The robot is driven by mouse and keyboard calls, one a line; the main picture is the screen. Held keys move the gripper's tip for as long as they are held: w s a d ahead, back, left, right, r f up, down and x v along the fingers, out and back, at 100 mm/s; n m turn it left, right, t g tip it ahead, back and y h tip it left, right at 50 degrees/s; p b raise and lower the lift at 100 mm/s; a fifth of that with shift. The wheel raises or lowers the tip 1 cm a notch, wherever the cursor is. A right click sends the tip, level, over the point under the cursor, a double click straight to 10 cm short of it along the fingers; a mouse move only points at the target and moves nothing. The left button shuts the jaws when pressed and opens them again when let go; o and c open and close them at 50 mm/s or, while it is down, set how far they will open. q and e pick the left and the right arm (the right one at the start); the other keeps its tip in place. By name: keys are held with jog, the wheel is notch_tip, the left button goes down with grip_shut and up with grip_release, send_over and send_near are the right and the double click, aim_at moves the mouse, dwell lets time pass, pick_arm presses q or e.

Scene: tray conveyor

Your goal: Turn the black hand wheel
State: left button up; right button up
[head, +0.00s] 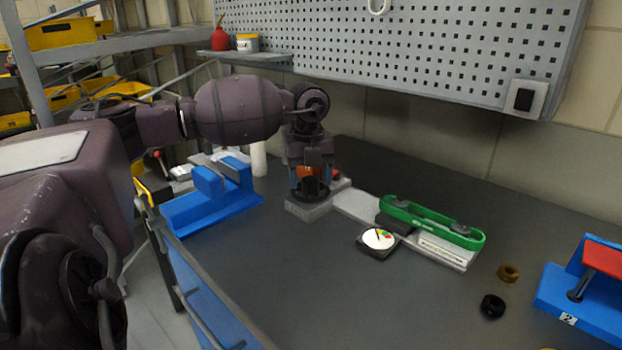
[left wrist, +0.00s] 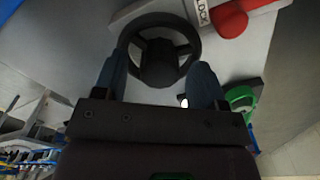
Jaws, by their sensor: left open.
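The black hand wheel (left wrist: 186,48) lies below my left gripper (left wrist: 160,68) in the left wrist view. Its rim, spokes and dark hub show between and beyond the two blue-grey fingers. The fingers are open, one on each side of the wheel; whether they touch the rim I cannot tell. In the head view my left gripper (head: 311,180) points down over the wheel (head: 313,194), which sits on a grey block (head: 318,208) and is partly hidden by the fingers. My right gripper is not in view.
A red lever (left wrist: 226,22) lies close beside the wheel. A green belt (head: 430,222) and a round dial gauge (head: 378,238) are to the right. A blue fixture (head: 215,203) stands left. Dark and brown rings lie right; the front bench middle is clear.

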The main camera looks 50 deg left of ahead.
pick_arm(q)
jog(key=shift+f, duration=0.1)
jog(key=c, duration=0.9)
jog(key=shift+c, duration=0.2)
jog(key=shift+m, duration=0.3)
